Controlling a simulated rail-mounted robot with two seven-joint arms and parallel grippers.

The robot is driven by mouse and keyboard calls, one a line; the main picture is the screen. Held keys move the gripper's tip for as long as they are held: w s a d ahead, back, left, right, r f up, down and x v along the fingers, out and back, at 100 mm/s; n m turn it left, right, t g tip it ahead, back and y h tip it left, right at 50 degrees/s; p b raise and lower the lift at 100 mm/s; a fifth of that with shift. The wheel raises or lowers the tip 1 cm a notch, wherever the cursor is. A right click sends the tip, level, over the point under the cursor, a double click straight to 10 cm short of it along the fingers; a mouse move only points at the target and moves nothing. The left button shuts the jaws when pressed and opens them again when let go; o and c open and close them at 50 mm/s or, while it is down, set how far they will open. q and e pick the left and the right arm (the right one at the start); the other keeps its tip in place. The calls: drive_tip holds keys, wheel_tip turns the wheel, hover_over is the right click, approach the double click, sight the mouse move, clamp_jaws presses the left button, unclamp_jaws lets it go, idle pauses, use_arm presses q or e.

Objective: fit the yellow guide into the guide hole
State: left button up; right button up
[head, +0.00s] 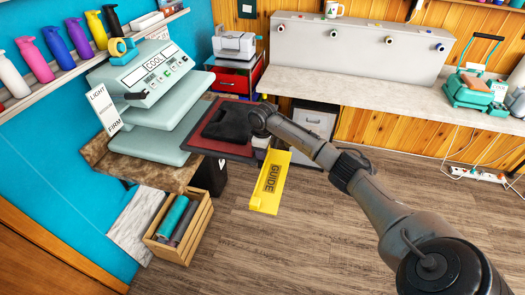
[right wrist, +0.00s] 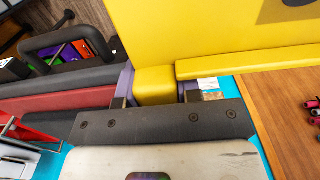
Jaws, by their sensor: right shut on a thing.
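The yellow guide (head: 268,185) is a long flat piece marked GUIDE, with a raised edge and a small end block. In the head view it hangs below the end of my right arm, to the right of the heat press. In the right wrist view my right gripper (right wrist: 157,88) is shut on a yellow block of the guide, with one finger on each side. The guide's broad yellow face (right wrist: 200,35) fills the top of that view. I cannot make out the guide hole in either view. My left gripper is not in view.
The heat press (head: 150,85) stands on a counter at left, with a red-edged pad (head: 225,146) and a dark item (head: 228,122) beside the guide. A wooden crate (head: 176,250) with rolls stands on the floor below. A long bench (head: 370,95) runs behind.

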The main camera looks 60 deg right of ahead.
drive_tip(key=shift+f, duration=0.5)
idle(1.3)
drive_tip(key=o, duration=0.7)
drive_tip(key=shift+s, duration=0.1)
drive_tip(key=shift+c, duration=0.2)
drive_tip(key=o, duration=0.8)
drive_tip(key=shift+r, duration=0.1)
drive_tip(key=shift+r, duration=3.5)
